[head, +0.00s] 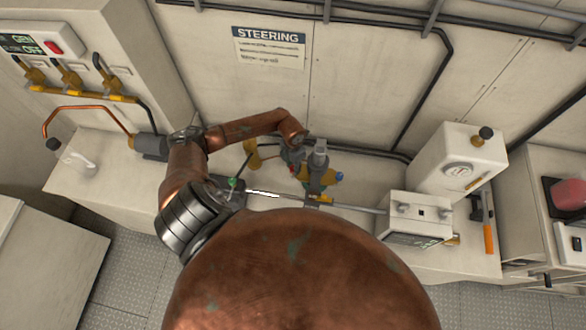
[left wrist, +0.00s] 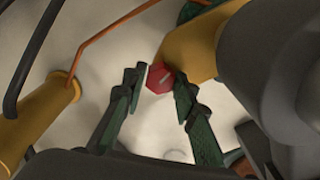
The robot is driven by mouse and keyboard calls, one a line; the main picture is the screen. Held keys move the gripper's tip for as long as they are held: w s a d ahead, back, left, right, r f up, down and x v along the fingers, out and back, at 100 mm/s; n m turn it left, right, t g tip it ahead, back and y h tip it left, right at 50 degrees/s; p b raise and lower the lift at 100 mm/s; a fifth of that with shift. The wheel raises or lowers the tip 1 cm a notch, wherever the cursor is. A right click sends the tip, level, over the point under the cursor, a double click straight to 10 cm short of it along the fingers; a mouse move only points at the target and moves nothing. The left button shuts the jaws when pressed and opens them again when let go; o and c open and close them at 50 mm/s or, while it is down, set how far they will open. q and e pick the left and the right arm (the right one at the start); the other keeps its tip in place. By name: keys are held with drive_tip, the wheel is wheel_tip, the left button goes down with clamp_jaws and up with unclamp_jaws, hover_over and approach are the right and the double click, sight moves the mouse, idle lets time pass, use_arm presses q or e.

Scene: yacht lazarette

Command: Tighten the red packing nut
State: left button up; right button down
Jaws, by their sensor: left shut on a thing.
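The red packing nut (left wrist: 159,78) is a small hexagonal piece at the top centre of the left wrist view, beside a yellow brass body (left wrist: 200,45). My left gripper (left wrist: 160,82) has its green fingers on either side of the nut, shut on it near the fingertips. In the head view my left arm reaches in from the left, and its gripper (head: 293,160) is at the brass fitting (head: 318,180) on the bench. The nut itself is hard to make out there. My right gripper is not in view.
A dark grey cylinder (left wrist: 290,60) stands close on the right of the left wrist view. A brass pipe (left wrist: 45,115) and a thin copper tube (left wrist: 90,40) run on the left. A white box (head: 420,215) and an orange-handled tool (head: 488,238) are on the bench's right.

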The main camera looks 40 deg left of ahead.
use_arm(q)
drive_tip(key=m+b, duration=0.3)
drive_tip(key=shift+f, duration=0.1)
drive_tip(key=shift+m+b, duration=0.3)
drive_tip(key=shift+m, duration=0.4)
drive_tip(key=o, duration=1.2)
drive_tip(key=shift+c, duration=0.2)
drive_tip(key=shift+r, duration=0.2)
wheel_tip(320, 180, up, 12)
